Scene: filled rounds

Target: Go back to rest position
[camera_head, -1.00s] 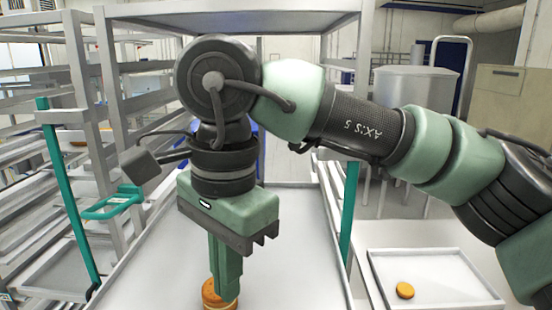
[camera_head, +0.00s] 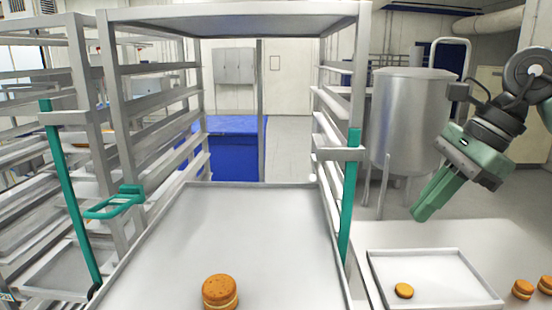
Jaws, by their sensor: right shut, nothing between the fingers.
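My right gripper (camera_head: 422,212) is at the right side of the view, raised above the small tray's table. It is tilted, with its green fingers pointing down and to the left. The fingers are shut with nothing between them. A round filled pastry (camera_head: 220,292) sits on the large tray (camera_head: 255,215) in the rack, near the front edge, clear of my gripper. My left gripper is not in view.
A small white tray (camera_head: 440,262) on the right table (camera_head: 500,235) holds one round (camera_head: 404,290). More rounds (camera_head: 522,289) lie on the table beside it. The metal rack (camera_head: 112,110) has green uprights on both sides. A steel tank (camera_head: 415,120) stands behind my right arm.

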